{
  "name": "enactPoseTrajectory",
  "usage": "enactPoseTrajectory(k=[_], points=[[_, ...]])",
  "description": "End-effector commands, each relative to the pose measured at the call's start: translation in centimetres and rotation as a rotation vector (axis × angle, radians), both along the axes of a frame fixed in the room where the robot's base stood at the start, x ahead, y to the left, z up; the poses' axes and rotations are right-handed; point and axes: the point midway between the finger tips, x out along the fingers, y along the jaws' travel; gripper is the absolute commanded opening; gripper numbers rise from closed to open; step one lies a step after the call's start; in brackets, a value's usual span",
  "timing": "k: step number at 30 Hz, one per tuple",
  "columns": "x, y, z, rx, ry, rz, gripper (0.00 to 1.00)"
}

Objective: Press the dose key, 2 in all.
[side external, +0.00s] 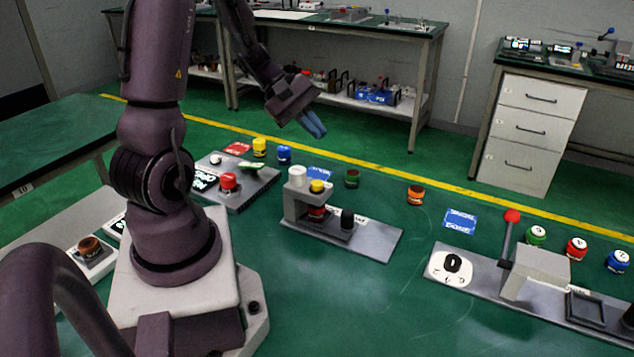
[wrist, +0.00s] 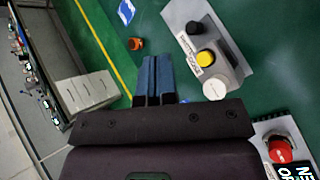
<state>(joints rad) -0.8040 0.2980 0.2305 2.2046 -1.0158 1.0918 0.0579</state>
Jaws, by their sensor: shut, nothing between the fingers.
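My gripper (side external: 314,124) is shut and empty, held in the air above and behind the middle station. Its blue fingers (wrist: 153,75) are together in the wrist view. The middle station's grey plate (side external: 375,244) carries a bracket with a white knob (side external: 297,175) and a yellow cap (side external: 317,187), a red part (side external: 317,212) below, and a black knob (side external: 347,220). In the wrist view the yellow cap (wrist: 206,58) lies right of the fingers, apart from them.
A grey panel (side external: 240,196) with a red button (side external: 229,181) stands left. Several coloured jars, including an orange one (side external: 415,195), stand behind. Green floor lies between.

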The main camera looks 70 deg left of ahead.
Motion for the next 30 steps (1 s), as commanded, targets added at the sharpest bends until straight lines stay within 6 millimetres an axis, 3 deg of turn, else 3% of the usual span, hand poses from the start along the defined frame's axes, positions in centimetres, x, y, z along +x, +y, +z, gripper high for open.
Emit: enactPoseTrajectory(k=[14,30], points=[[0.0,-0.2,-0.7,-0.005,0.000,-0.005,0.00],[0.0,-0.2,-7.6,-0.004,-0.001,-0.005,0.00]])
